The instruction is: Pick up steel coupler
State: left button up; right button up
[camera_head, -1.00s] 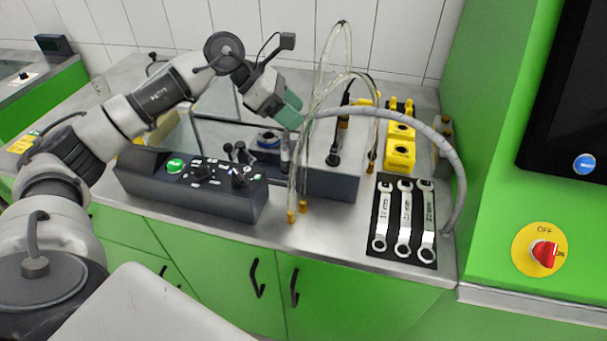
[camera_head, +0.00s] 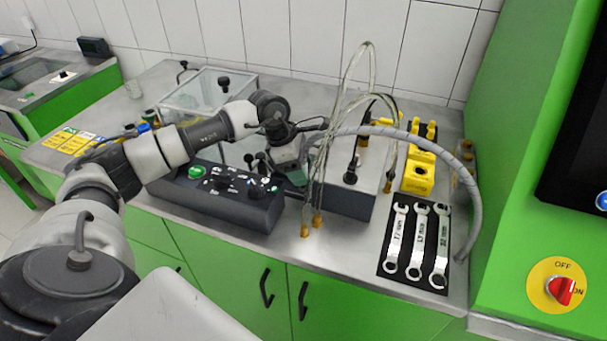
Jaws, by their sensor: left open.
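My left gripper (camera_head: 299,176) points down at the left side of the dark box with the clear tubes, behind the black control panel. Its jaws are open, but the fingertips are partly hidden by the tubes and the panel. I cannot pick out the steel coupler with certainty; the area beneath the gripper is covered by my wrist and fingers. Whether the fingers touch anything there cannot be told. My right gripper is not in view.
Clear tubes (camera_head: 352,75) with brass ends and a grey hose (camera_head: 449,164) arch close by the gripper. The control panel (camera_head: 225,203) stands in front. Wrenches (camera_head: 417,240) lie on a black mat at right, near yellow blocks (camera_head: 418,176). A clear box (camera_head: 200,97) stands behind my arm.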

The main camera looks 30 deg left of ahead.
pick_arm(q)
jog(key=shift+x, duration=0.9)
jog(key=shift+c, duration=0.4)
